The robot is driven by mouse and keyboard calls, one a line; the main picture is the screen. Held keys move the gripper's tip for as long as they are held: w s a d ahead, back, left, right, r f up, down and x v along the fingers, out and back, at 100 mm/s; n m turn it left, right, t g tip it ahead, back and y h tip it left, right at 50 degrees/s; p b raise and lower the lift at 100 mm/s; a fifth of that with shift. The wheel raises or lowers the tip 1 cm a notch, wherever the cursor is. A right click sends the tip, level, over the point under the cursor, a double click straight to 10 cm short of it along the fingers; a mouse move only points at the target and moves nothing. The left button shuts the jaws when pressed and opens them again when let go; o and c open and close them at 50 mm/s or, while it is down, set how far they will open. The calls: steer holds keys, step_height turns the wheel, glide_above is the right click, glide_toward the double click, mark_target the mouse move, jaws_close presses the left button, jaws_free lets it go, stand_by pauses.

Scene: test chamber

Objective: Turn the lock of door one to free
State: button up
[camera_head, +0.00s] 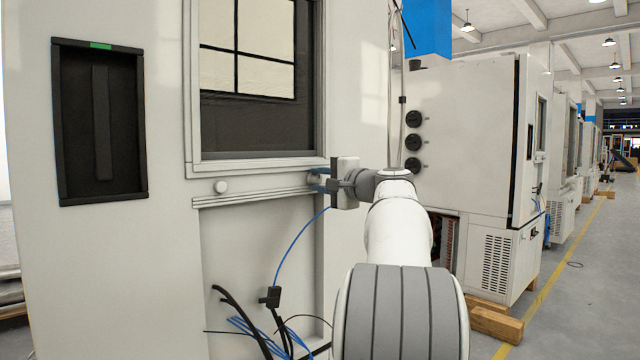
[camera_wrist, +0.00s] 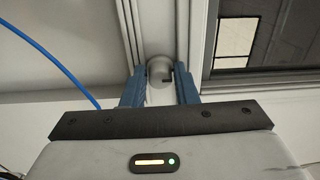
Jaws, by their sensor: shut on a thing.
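The lock of door one is a small round grey knob (camera_wrist: 158,67) between my blue fingers in the wrist view, with a small dark mark on its lower right. In the head view the knob (camera_head: 312,177) shows just left of my fingers, below the right corner of the window. My gripper (camera_head: 322,180) reaches it from the right, and its fingers (camera_wrist: 160,84) are shut on its sides. Door one (camera_head: 345,70) is a pale panel with a dark-framed window. The fingers hide part of the knob.
A black recessed handle (camera_head: 100,120) with a green mark is at far left. A blue cable (camera_head: 298,240) hangs below my gripper; it also shows in the wrist view (camera_wrist: 52,64). Another white cabinet (camera_head: 465,120) stands right.

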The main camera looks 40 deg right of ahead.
steer(key=o, duration=1)
steer(key=shift+c, duration=0.2)
steer(key=shift+s, duration=0.1)
steer(key=s, duration=0.7)
steer(key=shift+s+d, duration=0.3)
